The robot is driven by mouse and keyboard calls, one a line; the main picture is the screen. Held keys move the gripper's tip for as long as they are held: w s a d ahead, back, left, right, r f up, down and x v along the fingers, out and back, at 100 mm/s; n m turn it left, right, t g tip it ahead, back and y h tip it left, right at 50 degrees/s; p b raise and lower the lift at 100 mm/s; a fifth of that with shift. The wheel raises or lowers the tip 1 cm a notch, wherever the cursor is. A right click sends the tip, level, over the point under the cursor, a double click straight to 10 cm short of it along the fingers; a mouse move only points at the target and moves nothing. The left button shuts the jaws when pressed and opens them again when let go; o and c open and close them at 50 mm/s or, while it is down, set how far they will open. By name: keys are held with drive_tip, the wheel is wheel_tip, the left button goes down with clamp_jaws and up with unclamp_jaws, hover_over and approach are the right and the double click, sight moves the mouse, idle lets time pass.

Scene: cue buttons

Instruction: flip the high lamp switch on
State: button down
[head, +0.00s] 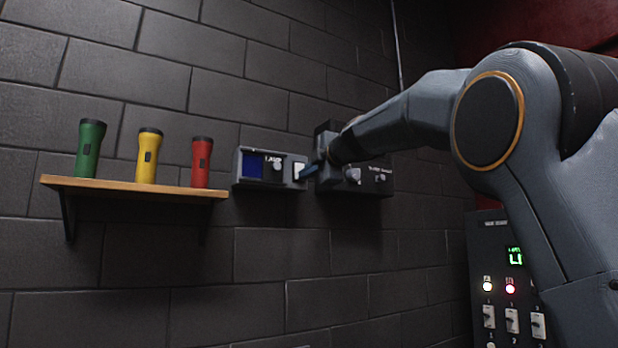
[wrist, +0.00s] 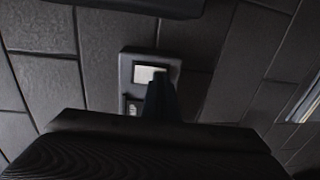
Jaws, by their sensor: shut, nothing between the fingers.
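A grey wall box (head: 240,168) with a dark blue panel, a small knob and a label that seems to read "LAMP" is on the brick wall. A white switch plate (head: 299,171) sits at its right end. My gripper (head: 308,171) is shut and empty, its tips right by the white plate; I cannot tell whether they touch it. In the wrist view the white plate (wrist: 147,74) shows on its grey housing (wrist: 125,75), just beyond my dark fingertips (wrist: 158,88), which cover part of the housing. The switch's position is not clear.
A second wall box (head: 380,182) with knobs is just right, partly behind my arm. A panel with switches and a green display (head: 490,240) stands lower right.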

drive_tip(key=shift+w+f+b, duration=0.1)
drive_tip(key=shift+b, duration=0.3)
drive_tip(key=f+b+v, duration=0.3)
drive_tip(key=b+v, duration=0.8)
drive_tip(key=v, duration=0.2)
drive_tip(key=shift+s, duration=0.45)
drive_tip(key=shift+d+f, duration=0.1)
drive_tip(key=shift+d, duration=0.05)
